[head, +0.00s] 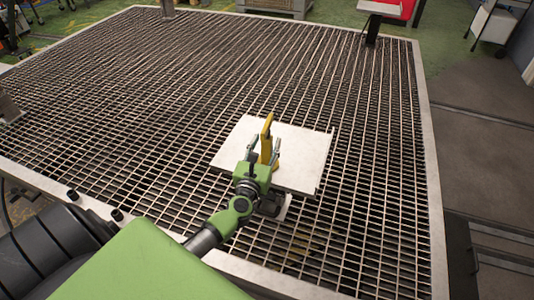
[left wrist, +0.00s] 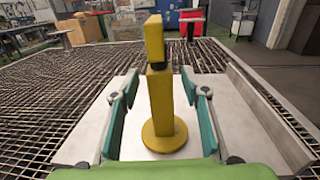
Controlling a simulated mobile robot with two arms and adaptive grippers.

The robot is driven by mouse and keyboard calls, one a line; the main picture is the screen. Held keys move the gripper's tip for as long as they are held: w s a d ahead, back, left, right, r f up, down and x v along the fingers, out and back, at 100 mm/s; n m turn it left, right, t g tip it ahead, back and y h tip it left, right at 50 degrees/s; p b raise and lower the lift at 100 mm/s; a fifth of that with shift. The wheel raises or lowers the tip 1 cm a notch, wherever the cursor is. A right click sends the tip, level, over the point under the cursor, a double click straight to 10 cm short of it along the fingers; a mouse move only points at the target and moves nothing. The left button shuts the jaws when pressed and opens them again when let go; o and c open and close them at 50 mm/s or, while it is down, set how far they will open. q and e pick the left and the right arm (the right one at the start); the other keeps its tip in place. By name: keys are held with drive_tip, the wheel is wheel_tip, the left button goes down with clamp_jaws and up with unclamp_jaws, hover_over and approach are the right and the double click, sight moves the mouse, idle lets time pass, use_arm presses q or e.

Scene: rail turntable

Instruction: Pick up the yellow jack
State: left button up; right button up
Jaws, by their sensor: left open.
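The yellow jack (head: 266,138) stands upright on a pale square plate (head: 308,163) in the head view. In the left wrist view the jack (left wrist: 160,100) shows a round base, a thick post, a dark neck and a yellow block on top. My left gripper (head: 264,150) is open, with one finger on each side of the jack's post. In the left wrist view the fingers of the gripper (left wrist: 160,95) show gaps to the post on both sides. My right gripper is not in view.
A metal grating (head: 150,100) with a pale frame surrounds the plate. The plate has a raised edge (left wrist: 270,115) on its right side. A red and white stand (head: 385,10) is at the far edge. The grating around the plate is mostly clear.

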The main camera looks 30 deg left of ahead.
use_arm(q)
drive_tip(key=shift+w+a, duration=0.2)
drive_tip(key=shift+w, duration=0.45)
clamp_jaws()
drive_tip(key=shift+r, duration=0.1)
drive_tip(key=shift+r, duration=0.1)
